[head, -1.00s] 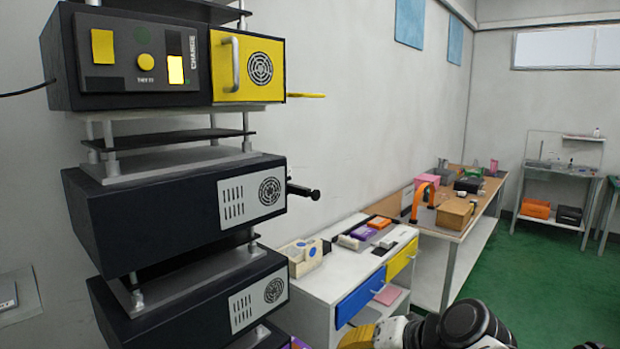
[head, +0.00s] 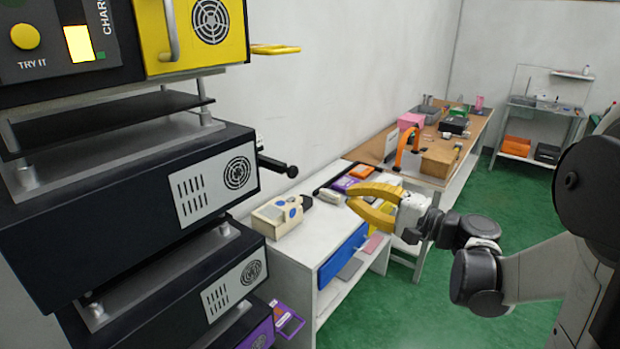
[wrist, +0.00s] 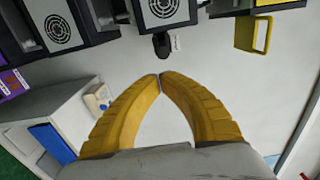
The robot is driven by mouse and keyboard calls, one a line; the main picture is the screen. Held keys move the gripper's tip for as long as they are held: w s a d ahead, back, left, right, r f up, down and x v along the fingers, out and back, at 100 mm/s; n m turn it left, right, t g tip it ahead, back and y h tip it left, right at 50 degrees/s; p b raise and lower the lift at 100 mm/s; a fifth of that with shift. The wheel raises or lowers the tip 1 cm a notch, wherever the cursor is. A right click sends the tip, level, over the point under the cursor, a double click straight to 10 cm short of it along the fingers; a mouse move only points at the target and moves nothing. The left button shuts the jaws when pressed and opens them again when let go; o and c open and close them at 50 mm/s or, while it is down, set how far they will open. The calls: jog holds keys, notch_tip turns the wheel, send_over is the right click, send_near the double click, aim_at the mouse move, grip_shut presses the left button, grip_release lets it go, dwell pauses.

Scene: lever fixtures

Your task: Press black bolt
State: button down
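The black bolt (head: 278,168) sticks out from the right side of a dark box with a grey vent panel. A small knob is at its outer end. In the wrist view the bolt (wrist: 162,46) lies just beyond my fingertips, near the top middle. My gripper (head: 352,196) has two yellow curved fingers and is to the right of the bolt and a little lower in the head view, apart from it. In the wrist view the fingertips (wrist: 159,77) meet, with nothing between them.
The stacked dark boxes (head: 120,200) fill the left. A yellow flap (head: 275,49) juts out above the bolt. A white cabinet (head: 300,255) with small devices stands below. A wooden bench (head: 440,150) is farther back. The wall beside the bolt is bare.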

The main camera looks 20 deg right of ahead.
aim_at(298, 175)
jog(key=b+x, duration=0.1)
jog(key=x, duration=1.3)
jog(key=shift+b, duration=0.4)
jog(key=x, duration=0.4)
jog(key=shift+w+a, duration=0.15)
jog(key=shift+w, duration=0.15)
jog(key=shift+s, duration=0.1)
jog(key=shift+f, duration=0.1)
